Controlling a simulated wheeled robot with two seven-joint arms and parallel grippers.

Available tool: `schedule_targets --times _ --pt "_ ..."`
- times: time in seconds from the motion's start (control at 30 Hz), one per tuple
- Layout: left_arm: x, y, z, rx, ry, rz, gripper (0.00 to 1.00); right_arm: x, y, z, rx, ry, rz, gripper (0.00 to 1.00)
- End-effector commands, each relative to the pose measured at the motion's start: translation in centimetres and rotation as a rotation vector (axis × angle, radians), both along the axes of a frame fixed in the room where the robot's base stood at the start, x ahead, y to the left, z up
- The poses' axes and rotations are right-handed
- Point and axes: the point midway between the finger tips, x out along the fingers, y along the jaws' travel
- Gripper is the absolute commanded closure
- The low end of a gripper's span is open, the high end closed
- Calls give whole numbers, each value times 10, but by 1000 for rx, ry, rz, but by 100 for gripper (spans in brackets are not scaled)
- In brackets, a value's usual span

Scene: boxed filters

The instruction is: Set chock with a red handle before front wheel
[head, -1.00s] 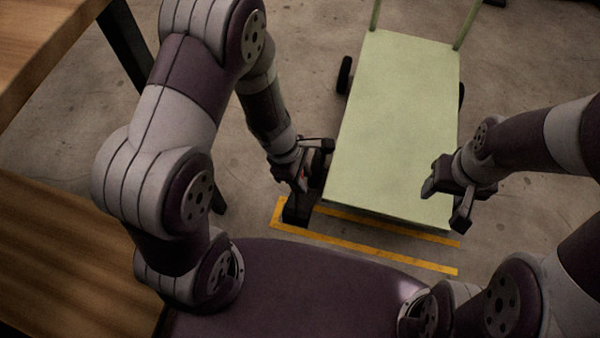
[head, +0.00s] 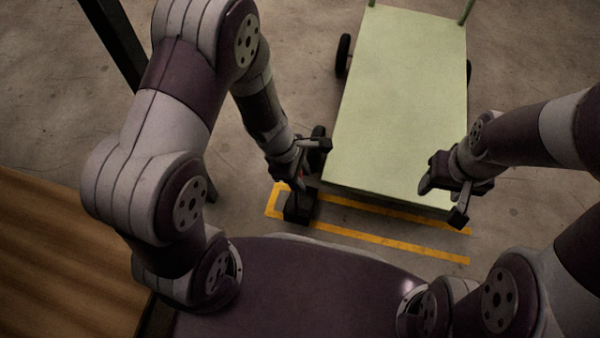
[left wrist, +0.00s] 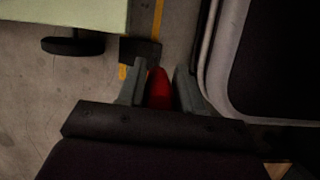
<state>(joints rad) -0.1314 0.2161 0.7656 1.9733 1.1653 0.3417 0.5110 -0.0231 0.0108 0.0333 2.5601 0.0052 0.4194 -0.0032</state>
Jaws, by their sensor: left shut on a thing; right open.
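The black chock (head: 299,208) is low at the floor inside the left end of the yellow marking, near the cart's front left corner. Its red handle (left wrist: 158,90) is between the fingers of my left gripper (head: 306,164), which is shut on it. The chock's dark block also shows in the left wrist view (left wrist: 140,50). The green cart's front wheel (head: 318,132) is partly hidden by my left gripper; in the left wrist view the wheel (left wrist: 72,46) is apart from the chock. Whether the chock touches the floor I cannot tell. My right gripper (head: 441,192) is open and empty by the cart's front right corner.
The green flat cart (head: 400,95) fills the middle, with a rear wheel (head: 343,54) on its left. Yellow tape (head: 390,242) lies on the floor before it. A wooden table (head: 60,265) stands at the lower left. Concrete floor is clear right of the cart.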

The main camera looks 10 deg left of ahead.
Motion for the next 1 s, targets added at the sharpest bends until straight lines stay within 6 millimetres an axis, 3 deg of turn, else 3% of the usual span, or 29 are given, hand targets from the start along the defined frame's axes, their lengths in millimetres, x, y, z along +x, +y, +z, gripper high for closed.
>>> schedule_targets --times 0.33,0.67,1.0 --pt "1 0 -27 -1 -3 0 100 0 0 -26 0 0 0 44" --pt "24 -1 -22 0 -1 -1 100 0 0 -5 0 0 0 44" --pt "60 -2 -22 -1 -2 -1 100 0 0 22 0 0 0 44"
